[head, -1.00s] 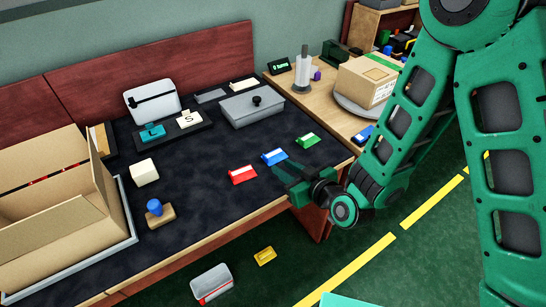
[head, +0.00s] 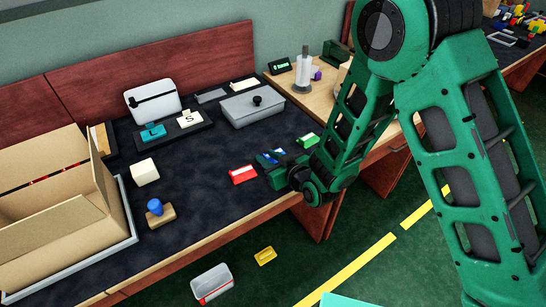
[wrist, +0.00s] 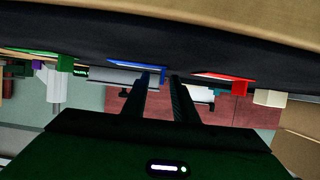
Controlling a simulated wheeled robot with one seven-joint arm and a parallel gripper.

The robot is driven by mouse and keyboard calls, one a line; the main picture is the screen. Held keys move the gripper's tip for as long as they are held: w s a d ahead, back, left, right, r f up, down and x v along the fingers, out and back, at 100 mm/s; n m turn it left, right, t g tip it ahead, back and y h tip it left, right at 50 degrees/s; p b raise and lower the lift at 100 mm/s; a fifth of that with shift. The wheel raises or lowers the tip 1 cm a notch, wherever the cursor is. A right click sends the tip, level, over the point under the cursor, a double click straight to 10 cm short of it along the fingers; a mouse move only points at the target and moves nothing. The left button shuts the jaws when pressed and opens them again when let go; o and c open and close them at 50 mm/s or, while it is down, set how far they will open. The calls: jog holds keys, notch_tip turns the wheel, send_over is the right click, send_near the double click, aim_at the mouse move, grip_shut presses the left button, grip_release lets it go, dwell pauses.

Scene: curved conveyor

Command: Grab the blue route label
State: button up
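The blue route label (head: 276,154) lies on the dark bench mat between a red label (head: 242,175) and a green label (head: 308,140). My gripper (head: 268,164) is at the blue label and partly hides it. In the wrist view, the blue label (wrist: 128,66) is at the left of my gripper (wrist: 161,75), and one finger overlaps its end. The two fingers are apart with a gap between them, and nothing clearly shows held in it. The red label (wrist: 225,76) is to the right and the green label (wrist: 50,58) to the left.
A stamp (head: 156,209), a white block (head: 145,172) and an open cardboard box (head: 45,215) are on the left. A grey lidded box (head: 252,110) stands behind the labels. A bin (head: 212,282) and a yellow tag (head: 265,256) are below the bench edge.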

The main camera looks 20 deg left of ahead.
grip_shut()
dwell(0.3)
